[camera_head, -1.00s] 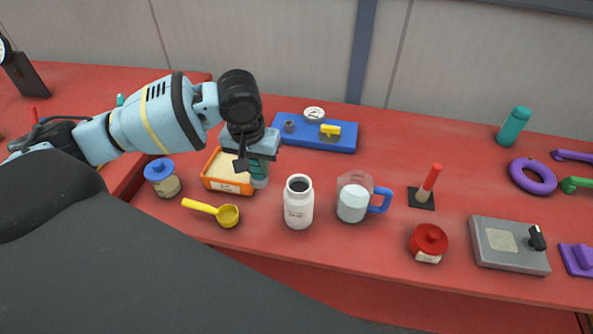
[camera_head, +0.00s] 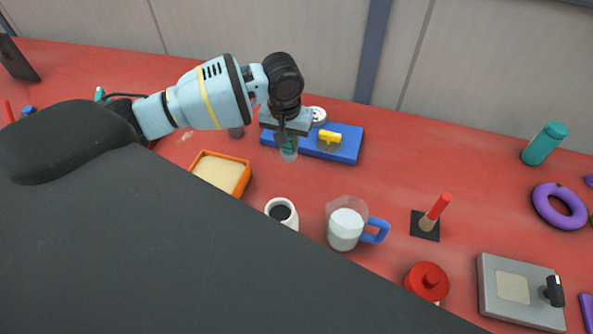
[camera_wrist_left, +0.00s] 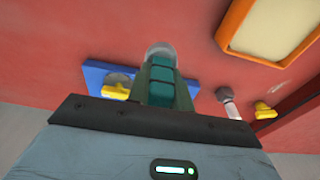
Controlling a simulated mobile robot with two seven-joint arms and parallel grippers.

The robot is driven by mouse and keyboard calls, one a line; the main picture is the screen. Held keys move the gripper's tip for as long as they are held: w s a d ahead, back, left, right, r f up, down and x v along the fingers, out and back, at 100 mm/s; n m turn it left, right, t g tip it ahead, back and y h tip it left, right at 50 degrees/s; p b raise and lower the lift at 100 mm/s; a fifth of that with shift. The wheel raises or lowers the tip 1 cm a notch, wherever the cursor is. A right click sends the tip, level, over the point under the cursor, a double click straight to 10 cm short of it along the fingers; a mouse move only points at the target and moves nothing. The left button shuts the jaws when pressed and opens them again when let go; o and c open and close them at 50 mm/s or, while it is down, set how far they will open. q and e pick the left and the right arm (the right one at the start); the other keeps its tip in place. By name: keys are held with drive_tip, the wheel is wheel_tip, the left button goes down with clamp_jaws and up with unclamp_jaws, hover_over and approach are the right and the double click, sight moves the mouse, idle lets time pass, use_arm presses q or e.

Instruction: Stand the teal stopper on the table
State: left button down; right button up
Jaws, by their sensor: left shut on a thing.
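My left gripper (camera_head: 288,138) is shut on the teal stopper (camera_head: 289,147), which hangs below the fingers with a pale, clear-looking lower end. The stopper looks roughly upright and is in front of the blue tray; I cannot tell whether it touches the table. In the left wrist view the teal stopper (camera_wrist_left: 161,75) sits between the fingers of the left gripper (camera_wrist_left: 163,82), with its rounded clear end pointing away. The red table (camera_head: 410,160) spreads beneath it. My right gripper is not in view.
The blue tray (camera_head: 350,152), carrying a yellow part, is close behind the gripper. An orange tray (camera_head: 246,180), a white jar (camera_head: 281,211) and a jug (camera_head: 345,228) stand nearer. Bare table lies right of the blue tray.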

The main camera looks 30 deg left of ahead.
sight(287, 153)
use_arm(q)
drive_tip(key=shift+s, duration=0.1)
drive_tip(key=shift+s+f, duration=0.35)
drive_tip(key=shift+f, duration=0.25)
wheel_tip(287, 153, down, 4)
drive_tip(key=shift+w+r, duration=0.1)
drive_tip(key=shift+r, duration=0.15)
drive_tip(key=shift+f, duration=0.3)
drive_tip(key=shift+f+b, duration=0.5)
drive_tip(key=shift+f, duration=1.7)
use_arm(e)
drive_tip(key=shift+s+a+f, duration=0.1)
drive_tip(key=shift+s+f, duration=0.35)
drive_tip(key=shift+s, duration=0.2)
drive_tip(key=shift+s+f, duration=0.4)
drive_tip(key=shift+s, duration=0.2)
use_arm(q)
drive_tip(key=shift+f, duration=0.15)
drive_tip(key=c, duration=1.3)
unclamp_jaws()
drive_tip(key=shift+o, duration=0.2)
